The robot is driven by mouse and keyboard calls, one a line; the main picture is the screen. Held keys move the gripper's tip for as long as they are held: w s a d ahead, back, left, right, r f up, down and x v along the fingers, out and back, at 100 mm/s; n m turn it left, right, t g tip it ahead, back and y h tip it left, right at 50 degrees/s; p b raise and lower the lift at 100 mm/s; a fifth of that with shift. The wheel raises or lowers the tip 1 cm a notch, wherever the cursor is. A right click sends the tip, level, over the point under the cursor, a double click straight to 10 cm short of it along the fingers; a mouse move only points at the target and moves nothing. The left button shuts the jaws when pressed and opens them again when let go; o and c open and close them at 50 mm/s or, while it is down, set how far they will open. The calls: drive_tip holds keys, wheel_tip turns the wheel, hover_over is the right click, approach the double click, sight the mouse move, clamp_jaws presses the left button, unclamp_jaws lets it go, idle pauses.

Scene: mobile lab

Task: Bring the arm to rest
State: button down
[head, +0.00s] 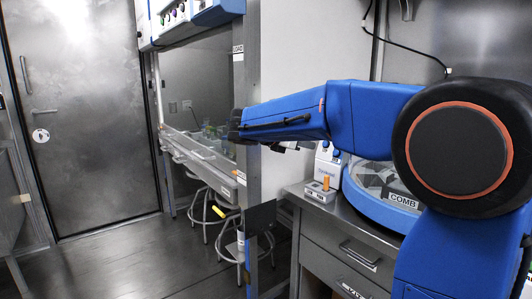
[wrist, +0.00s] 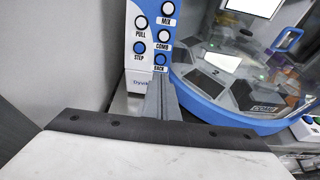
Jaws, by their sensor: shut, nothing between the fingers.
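My blue arm (head: 285,118) reaches across the head view from the right, its forearm roughly level above the counter. My gripper (wrist: 158,82) shows in the wrist view as grey fingers, closed together with nothing between them. The fingers point at the lower part of a blue and white button panel (wrist: 150,35), just below the BACK button; I cannot tell the gap between them. In the head view the gripper is mostly hidden behind the forearm.
A glass-fronted cabinet (head: 195,153) with stools (head: 230,232) below stands left. Open floor (head: 130,258) leads to a metal door (head: 85,110).

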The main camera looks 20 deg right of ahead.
drive_tip(key=s+f+m+g+y, duration=0.1)
drive_tip(key=s+f+m+y, duration=0.2)
drive_tip(key=s+f+m, duration=0.5)
drive_tip(key=s+f+m+y, duration=0.1)
drive_tip(key=s+f+y, duration=0.25)
drive_tip(key=s, duration=0.85)
drive_tip(key=s+a+f+m+y, duration=0.3)
drive_tip(key=s+a+f+m, duration=0.1)
drive_tip(key=s+f+m, duration=0.2)
drive_tip(key=s+a+f+m+t+y, duration=0.1)
drive_tip(key=s+a+f+m+y, duration=0.2)
drive_tip(key=s, duration=0.8)
wheel_tip(320, 180, down, 5)
drive_tip(key=a+m, duration=0.2)
drive_tip(key=m, duration=0.2)
drive_tip(key=shift+a+y, duration=0.2)
drive_tip(key=shift+y, duration=0.15)
drive_tip(key=shift+d, duration=0.1)
